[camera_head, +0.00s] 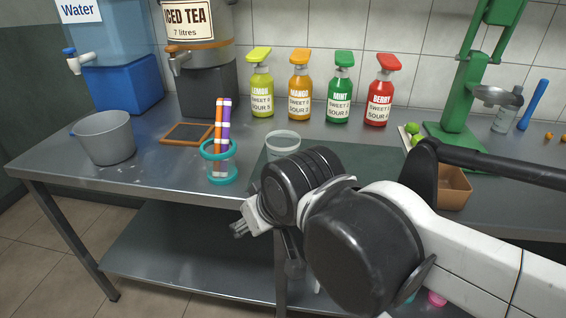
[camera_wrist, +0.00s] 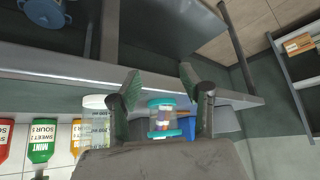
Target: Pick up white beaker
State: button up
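The white beaker (camera_head: 283,141) is a translucent, pale-rimmed cup standing on the metal table. My arm hides its lower part in the head view. In the wrist view the beaker (camera_wrist: 95,122), with measuring marks, is left of my gripper's fingers and partly covered by my gripper's body. My gripper (camera_wrist: 160,82) is open, with its two fingers apart and nothing held between them. In the head view my gripper (camera_head: 242,222) is in front of the table's front edge, to the lower left of the beaker.
A teal-rimmed straw holder (camera_head: 219,166) stands left of the beaker, also visible in the wrist view (camera_wrist: 162,103). A grey pot (camera_head: 105,137) and a wooden-framed tray (camera_head: 188,133) are farther left. Several syrup bottles (camera_head: 299,90) stand behind. A green press (camera_head: 463,90) is at right.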

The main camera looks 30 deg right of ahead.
dwell(0.4)
jog(key=o, duration=1)
jog(key=shift+c, duration=0.2)
